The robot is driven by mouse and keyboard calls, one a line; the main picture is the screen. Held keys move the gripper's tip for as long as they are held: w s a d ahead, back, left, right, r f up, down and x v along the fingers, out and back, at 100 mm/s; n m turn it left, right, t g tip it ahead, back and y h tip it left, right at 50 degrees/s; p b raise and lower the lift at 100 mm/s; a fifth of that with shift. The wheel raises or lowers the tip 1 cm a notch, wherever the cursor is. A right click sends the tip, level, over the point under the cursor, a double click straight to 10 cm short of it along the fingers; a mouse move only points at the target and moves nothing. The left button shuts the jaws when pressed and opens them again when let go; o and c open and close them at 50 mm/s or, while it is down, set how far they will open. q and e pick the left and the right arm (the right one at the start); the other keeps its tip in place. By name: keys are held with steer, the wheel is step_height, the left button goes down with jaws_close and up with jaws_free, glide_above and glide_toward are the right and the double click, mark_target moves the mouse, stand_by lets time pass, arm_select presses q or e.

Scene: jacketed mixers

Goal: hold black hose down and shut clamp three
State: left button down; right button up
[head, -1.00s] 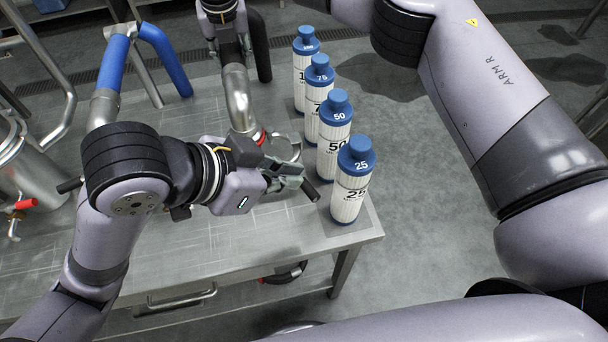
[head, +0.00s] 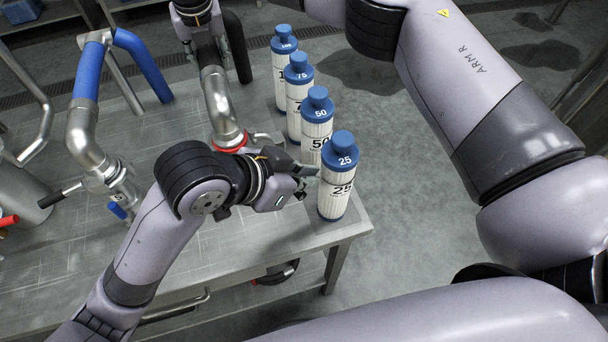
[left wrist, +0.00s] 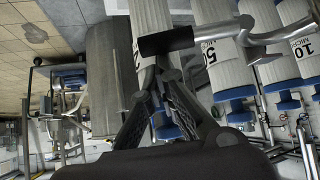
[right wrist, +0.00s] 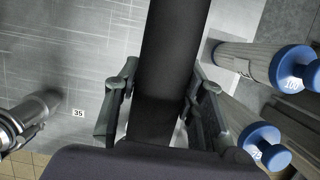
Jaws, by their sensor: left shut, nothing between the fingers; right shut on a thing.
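The black hose (head: 237,50) joins a bent steel pipe (head: 217,97) that comes down to a red ring (head: 230,143) and an opened clamp (head: 266,137). My right gripper (head: 207,45) is shut on the hose, which runs between its fingers in the right wrist view (right wrist: 168,60). My left gripper (head: 302,178) is shut and empty beside the clamp, close to the filter marked 25. In the left wrist view its closed fingertips (left wrist: 160,72) are just below a black lever end (left wrist: 166,42); whether they touch is unclear. The left gripper hides the lever in the head view.
A row of white filters with blue caps, the nearest marked 25 (head: 336,190), stands along the bench's right edge. A blue hose (head: 140,62) runs to a steel pipe and another clamp (head: 120,185) at left. The bench front (head: 240,250) is mostly clear.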

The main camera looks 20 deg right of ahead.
arm_select(q)
steer(key=shift+a, duration=0.1)
arm_select(e)
steer(key=shift+w, duration=0.1)
arm_select(q)
steer(key=shift+s+a+m+g, duration=0.2)
steer(key=shift+a+m+g, duration=0.3)
steer(key=shift+a+m, duration=0.35)
steer(key=a+m+g, duration=0.5)
steer(key=a+m, duration=0.1)
steer(key=a, duration=0.4)
arm_select(e)
steer(key=shift+o, duration=0.2)
steer(key=shift+d, duration=0.1)
arm_select(q)
steer(key=w+a+m+g+y, duration=0.2)
steer(key=w+a+m, duration=0.3)
steer(key=w+a, duration=0.5)
steer(key=shift+w+m+g, duration=0.35)
steer(key=shift+w+g, duration=0.45)
arm_select(e)
steer(key=shift+c, duration=0.2)
arm_select(q)
steer(key=shift+w, duration=0.1)
